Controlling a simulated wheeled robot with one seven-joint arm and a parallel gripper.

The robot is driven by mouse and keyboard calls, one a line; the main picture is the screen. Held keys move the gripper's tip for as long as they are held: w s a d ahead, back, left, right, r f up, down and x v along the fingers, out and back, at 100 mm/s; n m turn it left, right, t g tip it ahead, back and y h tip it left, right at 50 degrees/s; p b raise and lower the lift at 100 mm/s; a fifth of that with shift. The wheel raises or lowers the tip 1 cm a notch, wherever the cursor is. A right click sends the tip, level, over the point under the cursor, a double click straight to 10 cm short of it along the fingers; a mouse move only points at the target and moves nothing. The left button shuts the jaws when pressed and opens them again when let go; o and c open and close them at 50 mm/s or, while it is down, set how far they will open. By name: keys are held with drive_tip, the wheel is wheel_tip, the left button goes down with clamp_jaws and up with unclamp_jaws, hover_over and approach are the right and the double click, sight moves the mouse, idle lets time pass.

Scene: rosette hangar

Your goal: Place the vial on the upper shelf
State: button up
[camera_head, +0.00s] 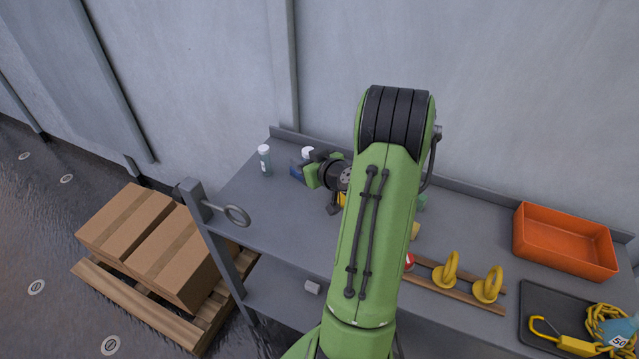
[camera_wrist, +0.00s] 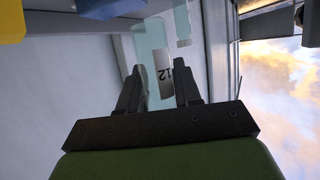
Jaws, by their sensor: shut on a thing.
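My gripper (camera_head: 306,163) is over the back left part of the grey upper shelf (camera_head: 290,218), seen partly behind my arm in the head view. In the wrist view my gripper (camera_wrist: 160,88) is shut on a pale, see-through vial (camera_wrist: 155,45) with a label that seems to read 12. A white cap (camera_head: 307,152) shows beside the gripper in the head view, likely the held vial's. I cannot tell whether its base touches the shelf. Another small vial (camera_head: 265,162) with a white cap stands upright to the left. A similar clear shape (camera_wrist: 183,22) shows beyond the held vial.
An orange bin (camera_head: 565,262) stands at the right. The shelf's front left is clear.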

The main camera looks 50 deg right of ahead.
wheel_tip(320, 180, down, 7)
drive_tip(key=shift+s+f+b, duration=0.1)
drive_tip(key=shift+f+b, duration=0.1)
drive_tip(key=shift+b, duration=0.65)
drive_tip(key=shift+f, duration=0.15)
drive_tip(key=o, duration=1)
